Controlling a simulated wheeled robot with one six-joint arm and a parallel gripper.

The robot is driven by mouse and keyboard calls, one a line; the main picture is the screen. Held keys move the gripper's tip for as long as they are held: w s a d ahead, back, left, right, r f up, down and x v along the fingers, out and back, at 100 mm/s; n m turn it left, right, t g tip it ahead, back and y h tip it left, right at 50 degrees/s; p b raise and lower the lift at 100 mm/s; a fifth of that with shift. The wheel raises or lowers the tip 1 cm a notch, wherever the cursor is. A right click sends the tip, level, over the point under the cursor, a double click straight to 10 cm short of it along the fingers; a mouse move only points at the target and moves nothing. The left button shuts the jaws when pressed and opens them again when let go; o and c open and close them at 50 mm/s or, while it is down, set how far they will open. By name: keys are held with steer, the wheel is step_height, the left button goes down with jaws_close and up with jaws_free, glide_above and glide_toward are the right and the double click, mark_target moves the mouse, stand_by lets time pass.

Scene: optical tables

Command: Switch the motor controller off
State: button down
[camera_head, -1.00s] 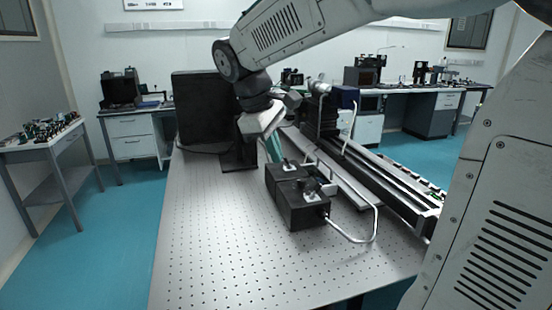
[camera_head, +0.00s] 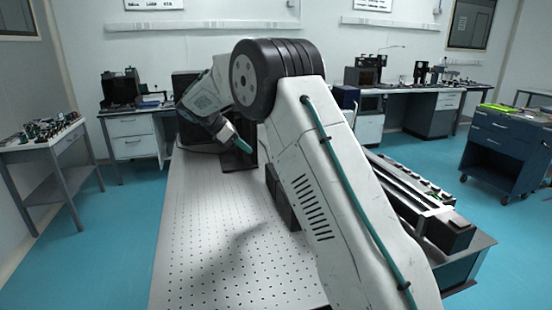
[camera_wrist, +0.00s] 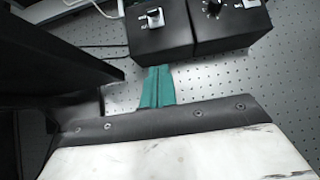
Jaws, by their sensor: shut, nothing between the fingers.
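Two black control boxes stand side by side on the perforated optical table (camera_head: 200,240); I cannot tell which is the motor controller. In the head view my arm hides most of them, leaving a dark side (camera_head: 281,204) in sight. The wrist view shows the left box (camera_wrist: 165,42) with a metal toggle switch (camera_wrist: 154,17) on top, and the right box (camera_wrist: 232,28) with a knob (camera_wrist: 212,7) and another switch at its top edge. My gripper (camera_head: 247,148) has teal fingers, shut and empty. In the wrist view the fingertips (camera_wrist: 159,70) lie just short of the left box in the picture.
A black monitor stands at the table's far left; its dark panel (camera_wrist: 40,55) fills the wrist view's left side, close to my gripper. A long rail stage (camera_head: 410,185) runs along the table's right. The table's front left is clear. A blue drawer cart (camera_head: 505,150) stands at right.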

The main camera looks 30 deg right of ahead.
steer(key=shift+f, duration=0.1)
steer(key=x, duration=1)
steer(key=shift+s+d, duration=0.15)
steer(key=shift+d, duration=0.15)
steer(key=shift+s+d+r, duration=0.25)
steer(key=shift+d+r, duration=0.6)
steer(key=shift+d, duration=0.1)
steer(key=shift+s+d+r, duration=0.1)
steer(key=shift+d+r, duration=0.15)
steer(key=shift+d, duration=0.2)
steer(key=shift+d, duration=0.2)
steer(key=shift+a+r, duration=0.1)
steer(key=shift+a, duration=0.05)
steer(key=shift+r+y, duration=0.1)
steer(key=shift+y, duration=0.3)
